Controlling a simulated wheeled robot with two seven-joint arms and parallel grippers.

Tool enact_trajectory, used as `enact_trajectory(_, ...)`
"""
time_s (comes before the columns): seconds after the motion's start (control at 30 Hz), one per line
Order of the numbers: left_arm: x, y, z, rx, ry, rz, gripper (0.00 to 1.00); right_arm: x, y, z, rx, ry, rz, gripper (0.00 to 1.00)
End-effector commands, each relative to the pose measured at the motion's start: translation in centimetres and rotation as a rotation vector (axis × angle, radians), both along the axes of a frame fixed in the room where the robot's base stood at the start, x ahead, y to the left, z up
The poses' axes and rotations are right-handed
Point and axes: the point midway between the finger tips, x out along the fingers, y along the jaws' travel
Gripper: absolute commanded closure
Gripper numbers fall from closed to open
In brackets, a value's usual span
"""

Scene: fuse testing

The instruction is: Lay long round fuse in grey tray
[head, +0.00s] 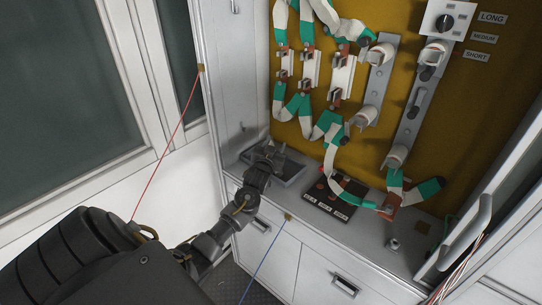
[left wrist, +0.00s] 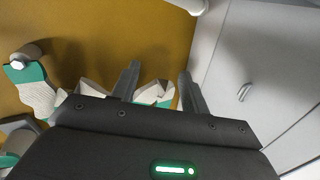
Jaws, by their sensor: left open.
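The grey tray (head: 291,171) sits on the cabinet shelf at the left, partly hidden by my left gripper. My left gripper (head: 268,152) is over the tray in the head view. I cannot make out a long round fuse in either view; the inside of the tray is partly covered by the gripper. My right gripper is not in view.
A long grey holder (head: 415,105) and a shorter one (head: 373,82) with white round ends are on the yellow back panel (head: 480,110). Green-and-white cables hang left of them. A dark block (head: 332,200) stands right of the tray. A door handle (head: 468,232) is at right.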

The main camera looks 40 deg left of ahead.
Motion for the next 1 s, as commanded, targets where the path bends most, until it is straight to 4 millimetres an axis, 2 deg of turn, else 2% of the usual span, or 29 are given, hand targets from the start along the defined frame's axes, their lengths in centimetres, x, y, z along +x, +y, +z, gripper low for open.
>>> enact_trajectory(0.2,-3.9,-1.7,-0.2,-0.001,-0.001,0.000,0.55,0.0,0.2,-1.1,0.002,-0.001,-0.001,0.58)
enact_trajectory(0.4,-5.9,-2.6,-0.1,-0.001,-0.001,0.000,0.55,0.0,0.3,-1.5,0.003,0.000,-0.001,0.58)
enact_trajectory(0.87,-6.3,-2.7,0.1,0.004,0.000,0.002,0.55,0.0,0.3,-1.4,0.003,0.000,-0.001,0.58)
enact_trajectory(1.0,-7.0,-1.2,0.0,0.127,0.067,0.026,0.55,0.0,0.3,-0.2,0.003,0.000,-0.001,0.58)
